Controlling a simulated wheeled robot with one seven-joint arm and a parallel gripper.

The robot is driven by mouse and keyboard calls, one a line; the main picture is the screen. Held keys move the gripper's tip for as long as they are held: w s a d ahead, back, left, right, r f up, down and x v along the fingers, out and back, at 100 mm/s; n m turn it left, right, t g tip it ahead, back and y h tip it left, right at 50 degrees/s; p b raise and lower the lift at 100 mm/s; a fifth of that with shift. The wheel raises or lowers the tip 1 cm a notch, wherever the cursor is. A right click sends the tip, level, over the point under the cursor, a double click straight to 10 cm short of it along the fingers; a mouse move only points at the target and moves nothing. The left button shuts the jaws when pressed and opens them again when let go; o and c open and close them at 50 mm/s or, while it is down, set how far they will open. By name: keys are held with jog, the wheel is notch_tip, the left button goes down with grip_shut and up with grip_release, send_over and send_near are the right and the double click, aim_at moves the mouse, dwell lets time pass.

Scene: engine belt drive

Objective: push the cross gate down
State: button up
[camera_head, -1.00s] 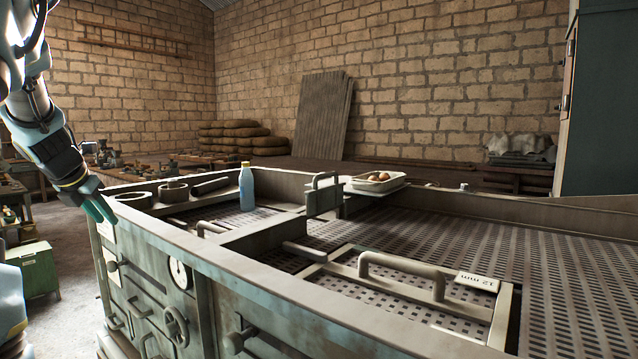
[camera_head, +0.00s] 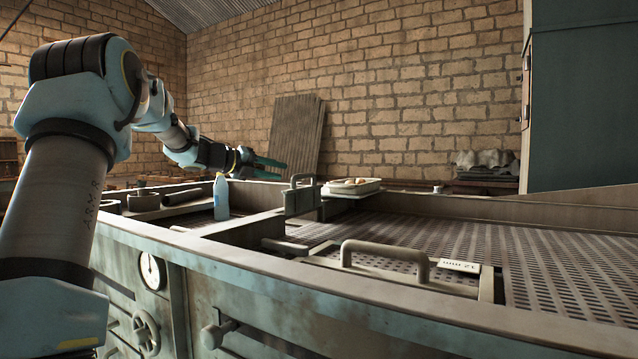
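The cross gate (camera_head: 303,203) appears to be the small grey upright plate with a looped handle (camera_head: 293,180) on top. It stands at the inner end of the cross bar and sticks up above the nearby walls of the machine. My gripper (camera_head: 283,166) has teal fingers pointing right. In the picture it is just left of and above the gate's handle, with no contact visible. The fingers are small and seen from the side, so their gap cannot be judged.
A blue bottle (camera_head: 221,197) stands left of the gate, below my wrist. A pale tray (camera_head: 352,187) sits just right of the gate. A handled screen panel (camera_head: 385,251) with a label lies in front. Perforated decking (camera_head: 570,258) stretches right.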

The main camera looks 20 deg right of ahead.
aim_at(305, 175)
jog(key=p+x, duration=0.2)
jog(key=x, duration=0.8)
jog(key=shift+d+f, duration=0.1)
jog(key=shift+d, duration=0.2)
jog(key=shift+c, duration=0.4)
grip_shut()
dwell(0.6)
